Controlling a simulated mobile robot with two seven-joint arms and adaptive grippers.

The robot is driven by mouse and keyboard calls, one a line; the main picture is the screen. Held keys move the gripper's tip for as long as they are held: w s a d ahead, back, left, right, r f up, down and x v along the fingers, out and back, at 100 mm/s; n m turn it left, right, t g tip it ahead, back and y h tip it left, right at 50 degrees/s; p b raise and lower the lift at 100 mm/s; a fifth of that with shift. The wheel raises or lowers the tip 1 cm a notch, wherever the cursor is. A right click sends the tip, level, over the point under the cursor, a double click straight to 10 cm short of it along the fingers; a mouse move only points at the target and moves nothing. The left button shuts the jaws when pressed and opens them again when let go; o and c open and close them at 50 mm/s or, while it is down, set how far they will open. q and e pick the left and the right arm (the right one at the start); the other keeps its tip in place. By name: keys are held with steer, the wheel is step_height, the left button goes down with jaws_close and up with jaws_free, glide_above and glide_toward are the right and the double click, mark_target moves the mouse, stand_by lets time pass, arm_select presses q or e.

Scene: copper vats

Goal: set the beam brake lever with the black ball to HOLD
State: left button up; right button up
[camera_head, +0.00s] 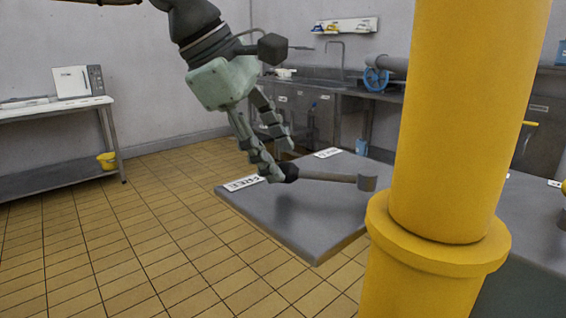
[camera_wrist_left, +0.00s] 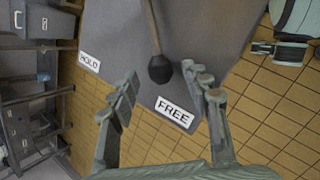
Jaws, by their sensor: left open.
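The beam brake lever (camera_head: 330,177) is a thin brown rod running from a grey pivot (camera_head: 367,183) to a black ball (camera_head: 291,172) at its left end. It stands over a grey plate (camera_head: 310,232). The white FREE label (camera_head: 242,183) and HOLD label (camera_head: 328,153) lie on the plate's edge. In the left wrist view the ball (camera_wrist_left: 160,68) is closer to FREE (camera_wrist_left: 174,113) than to HOLD (camera_wrist_left: 89,62). My left gripper (camera_head: 283,163) is open, its fingers pointing down at the ball. In the wrist view the ball appears between the fingertips (camera_wrist_left: 160,75); contact cannot be told. My right gripper is out of view.
A thick yellow post (camera_head: 455,130) with a flange stands in the right foreground and hides part of the plate. A sink counter (camera_head: 335,90) with a blue wheel (camera_head: 376,79) is behind. A side table (camera_head: 55,108) stands left. The tiled floor at left is clear.

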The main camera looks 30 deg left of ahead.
mark_target(312, 175)
arm_select(q)
steer(key=shift+x, duration=1.4)
jaws_close()
